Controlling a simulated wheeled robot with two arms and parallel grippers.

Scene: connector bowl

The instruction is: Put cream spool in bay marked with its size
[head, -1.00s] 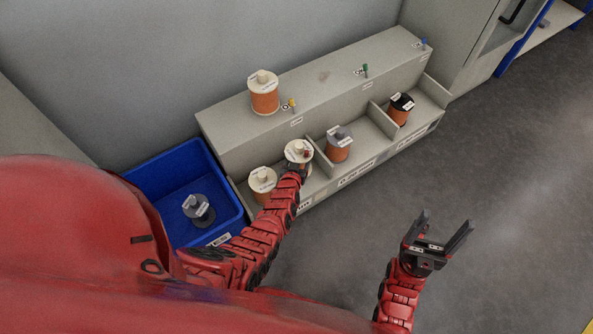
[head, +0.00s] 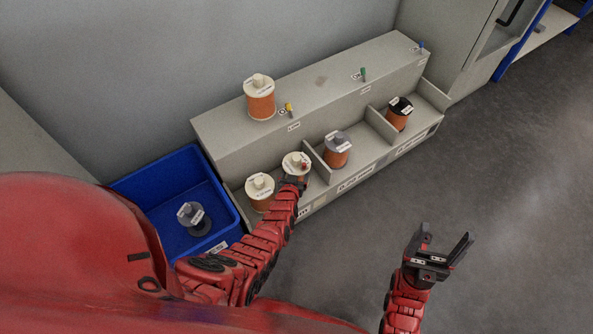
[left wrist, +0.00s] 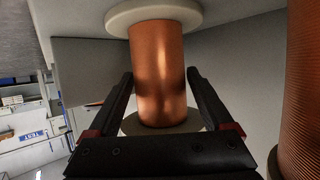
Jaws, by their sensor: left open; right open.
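A cream-flanged spool wound with copper wire (head: 295,160) is in the left bay of the grey rack, beside the divider. My left gripper (head: 294,180) is at its near side. In the left wrist view the open fingers of my left gripper (left wrist: 163,105) stand on either side of the copper winding (left wrist: 158,65). A second cream spool (head: 260,190) stands to its left in the same bay. A third cream spool (head: 260,100) stands on the rack's upper ledge. The label text is too small to read. My right gripper (head: 443,250) is open and empty above the floor.
The grey rack (head: 330,90) has dividers between bays. A grey-topped spool (head: 337,152) is in the middle bay and a black-topped one (head: 399,115) in the right bay. Yellow, green and blue pegs stand on the ledge. A blue bin (head: 165,185) holds a grey spool (head: 194,217).

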